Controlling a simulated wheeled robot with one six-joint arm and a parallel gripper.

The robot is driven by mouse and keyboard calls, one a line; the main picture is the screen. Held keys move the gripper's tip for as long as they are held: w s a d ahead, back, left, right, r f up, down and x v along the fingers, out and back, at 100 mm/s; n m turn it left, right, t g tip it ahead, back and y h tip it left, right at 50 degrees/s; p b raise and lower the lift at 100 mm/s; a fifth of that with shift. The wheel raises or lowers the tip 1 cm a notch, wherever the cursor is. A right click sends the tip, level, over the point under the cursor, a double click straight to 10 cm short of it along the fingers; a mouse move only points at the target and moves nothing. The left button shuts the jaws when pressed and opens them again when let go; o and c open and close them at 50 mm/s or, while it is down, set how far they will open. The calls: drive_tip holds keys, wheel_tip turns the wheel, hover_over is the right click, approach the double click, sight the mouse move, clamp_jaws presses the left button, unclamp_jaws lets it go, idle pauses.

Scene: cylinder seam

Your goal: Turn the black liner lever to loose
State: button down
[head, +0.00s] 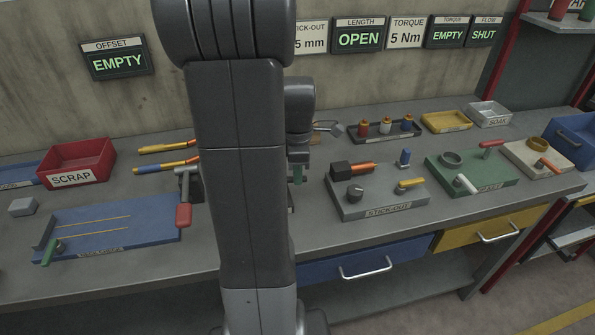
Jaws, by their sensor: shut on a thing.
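My arm stands across the middle of the head view and hides much of the bench behind it. The end of my gripper (298,161) shows only in part, as a dark piece at the right edge of the arm, low over the bench. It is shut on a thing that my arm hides. A small green piece (298,175) shows right under it; I cannot tell whether the two touch. I cannot make out the black liner lever or its setting.
The stick-out block (378,200), with a black knob (355,190), is right of my arm. A green fixture (472,182) stands beyond it. A blue plate (110,226) with a red-handled lever (184,214) and a red scrap bin (76,161) are left. The offset sign (117,62) reads EMPTY.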

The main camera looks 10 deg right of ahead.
drive_tip(key=shift+s, duration=0.1)
drive_tip(key=s+m, duration=0.1)
drive_tip(key=m, duration=0.1)
drive_tip(key=s+a+m, duration=0.1)
drive_tip(key=m, duration=0.2)
drive_tip(key=s+a+m, duration=0.1)
drive_tip(key=m, duration=0.1)
drive_tip(key=shift+s, duration=0.3)
drive_tip(key=shift+s+a+m, duration=0.3)
drive_tip(key=shift+a+m, duration=0.65)
drive_tip(key=shift+m, duration=0.9)
drive_tip(key=shift+s+a+m, duration=0.35)
drive_tip(key=shift+a+m, duration=0.55)
drive_tip(key=shift+m, duration=0.9)
drive_tip(key=shift+s+a+m, duration=0.3)
drive_tip(key=shift+a+m, duration=0.65)
drive_tip(key=shift+m, duration=0.9)
drive_tip(key=c, duration=1.4)
unclamp_jaws()
drive_tip(key=shift+a, duration=0.1)
